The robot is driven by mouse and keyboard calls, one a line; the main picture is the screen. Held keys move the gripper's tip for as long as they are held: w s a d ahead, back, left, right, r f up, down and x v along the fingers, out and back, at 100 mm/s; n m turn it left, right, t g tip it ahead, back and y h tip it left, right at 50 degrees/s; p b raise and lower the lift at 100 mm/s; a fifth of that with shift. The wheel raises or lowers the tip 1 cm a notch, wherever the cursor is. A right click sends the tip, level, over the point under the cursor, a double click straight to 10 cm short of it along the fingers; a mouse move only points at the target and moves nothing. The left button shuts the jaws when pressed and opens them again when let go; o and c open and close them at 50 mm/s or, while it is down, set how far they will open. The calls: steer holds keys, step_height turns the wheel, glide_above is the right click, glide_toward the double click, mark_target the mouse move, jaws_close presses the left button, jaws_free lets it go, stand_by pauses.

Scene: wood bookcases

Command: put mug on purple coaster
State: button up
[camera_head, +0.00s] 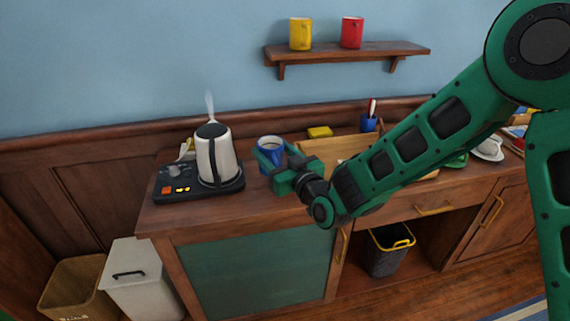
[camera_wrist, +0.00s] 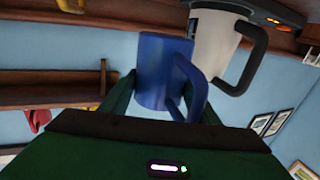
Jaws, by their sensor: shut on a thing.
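My gripper is shut on the mug. In the wrist view the mug (camera_wrist: 158,68) sits between the two green fingers, with its handle on the right side. I cannot tell whether the mug's base touches the counter. I do not see a purple coaster in either view; my arm hides part of the counter.
A white kettle (camera_head: 214,157) steams on a black base (camera_head: 176,190) close left of the mug. A yellow block (camera_head: 320,132) and a blue pen cup (camera_head: 368,123) stand behind. A wooden tray (camera_head: 338,147) lies right. Yellow (camera_head: 300,34) and red (camera_head: 351,33) mugs are on the shelf (camera_head: 345,50).

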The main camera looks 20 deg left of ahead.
mark_target(283, 162)
steer(key=shift+w+d+f, duration=0.15)
steer(key=shift+w+f, duration=0.7)
steer(key=shift+f, duration=0.35)
steer(key=shift+w+d+f, duration=0.2)
steer(key=shift+w+f, duration=0.7)
steer(key=shift+f, duration=0.3)
steer(key=shift+w+d+f, duration=0.15)
steer(key=shift+w+f, duration=0.7)
steer(key=shift+f, duration=0.35)
steer(key=o, duration=1.3)
steer(key=shift+f, duration=0.1)
steer(key=shift+c, duration=0.2)
